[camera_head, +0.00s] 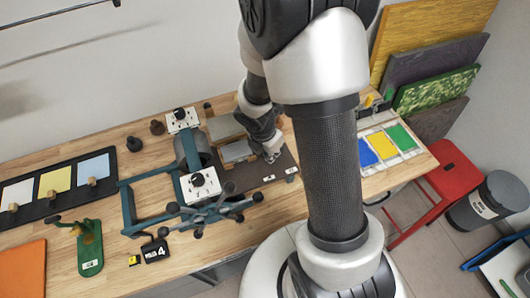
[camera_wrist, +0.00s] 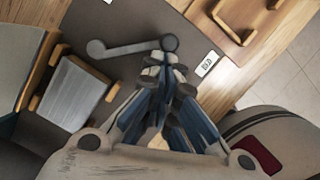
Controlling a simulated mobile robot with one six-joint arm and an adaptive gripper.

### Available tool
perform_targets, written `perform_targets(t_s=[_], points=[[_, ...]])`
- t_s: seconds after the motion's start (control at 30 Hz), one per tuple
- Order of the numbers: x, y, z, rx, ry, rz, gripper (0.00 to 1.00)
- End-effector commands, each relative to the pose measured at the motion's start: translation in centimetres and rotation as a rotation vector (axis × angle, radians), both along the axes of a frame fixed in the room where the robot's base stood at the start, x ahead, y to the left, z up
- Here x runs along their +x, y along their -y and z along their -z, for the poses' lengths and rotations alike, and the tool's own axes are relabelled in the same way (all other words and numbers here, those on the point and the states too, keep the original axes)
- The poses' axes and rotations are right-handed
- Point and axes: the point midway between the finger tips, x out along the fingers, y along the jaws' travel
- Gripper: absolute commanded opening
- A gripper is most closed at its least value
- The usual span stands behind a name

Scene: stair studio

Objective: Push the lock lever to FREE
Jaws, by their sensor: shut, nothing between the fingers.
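The lock lever (camera_wrist: 130,46) is a grey bar with a round end at left and a round knob at right. It lies over a dark board (camera_wrist: 50,133). My gripper (camera_wrist: 158,68) is shut and empty, its fingertips just below the lever's right knob; I cannot tell whether they touch. A small white label (camera_wrist: 207,64) sits right of the knob, its text too small to read for sure. In the head view my gripper (camera_head: 272,152) is low over the dark board (camera_head: 238,178), and I cannot make out the lever there.
A grey block in a wooden holder (camera_wrist: 73,95) lies left of the fingers. A wooden handle piece (camera_wrist: 237,18) is at upper right. In the head view a teal frame with a spoked handwheel (camera_head: 212,212) stands left of my gripper. A red stool (camera_head: 452,172) is at right.

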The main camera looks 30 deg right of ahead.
Motion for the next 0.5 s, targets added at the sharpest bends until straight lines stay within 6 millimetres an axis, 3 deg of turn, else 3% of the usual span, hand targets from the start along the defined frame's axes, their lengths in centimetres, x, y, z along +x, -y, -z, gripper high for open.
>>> perform_targets(t_s=[0.5], points=[[1.7,3.2,-0.2,0.001,-0.001,-0.468,0.0]])
